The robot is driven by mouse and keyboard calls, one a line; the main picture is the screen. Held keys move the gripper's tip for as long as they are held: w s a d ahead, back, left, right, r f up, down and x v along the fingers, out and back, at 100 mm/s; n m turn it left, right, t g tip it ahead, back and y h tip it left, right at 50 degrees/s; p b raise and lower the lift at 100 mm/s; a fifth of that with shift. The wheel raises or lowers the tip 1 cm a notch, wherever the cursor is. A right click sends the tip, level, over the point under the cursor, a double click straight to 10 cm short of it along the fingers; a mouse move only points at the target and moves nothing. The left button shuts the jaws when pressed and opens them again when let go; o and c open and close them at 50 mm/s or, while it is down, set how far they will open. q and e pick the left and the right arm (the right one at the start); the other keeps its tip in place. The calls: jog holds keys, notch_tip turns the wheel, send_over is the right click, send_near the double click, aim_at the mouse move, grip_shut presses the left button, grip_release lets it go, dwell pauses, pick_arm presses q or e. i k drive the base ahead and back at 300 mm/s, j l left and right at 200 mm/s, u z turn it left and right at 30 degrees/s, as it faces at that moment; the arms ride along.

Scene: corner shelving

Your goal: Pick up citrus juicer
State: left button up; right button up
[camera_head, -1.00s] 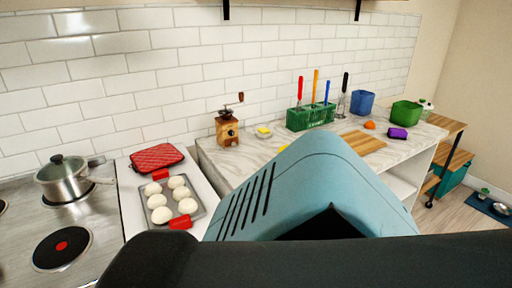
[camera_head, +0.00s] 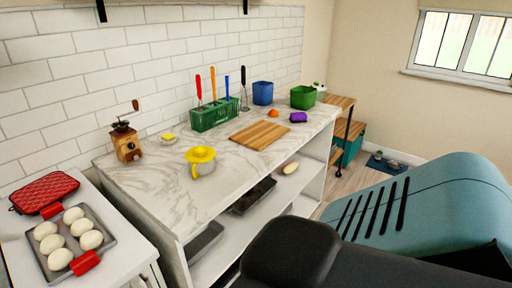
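The citrus juicer (camera_head: 201,161) has a yellow top with a handle over a pale, clear-looking cup. It stands upright on the marble counter (camera_head: 150,190), near its front edge and left of the wooden cutting board. Nothing touches it. Neither of my grippers shows in this view. A teal and black part of my own body fills the lower right and hides the floor and part of the shelving there.
A coffee grinder (camera_head: 126,143), a small dish with something yellow (camera_head: 169,139), a green utensil basket (camera_head: 214,117) and a cutting board (camera_head: 261,134) are on the counter. The counter around the juicer is clear.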

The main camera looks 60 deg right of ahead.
aim_at(201, 160)
jog(key=z, duration=1.5)
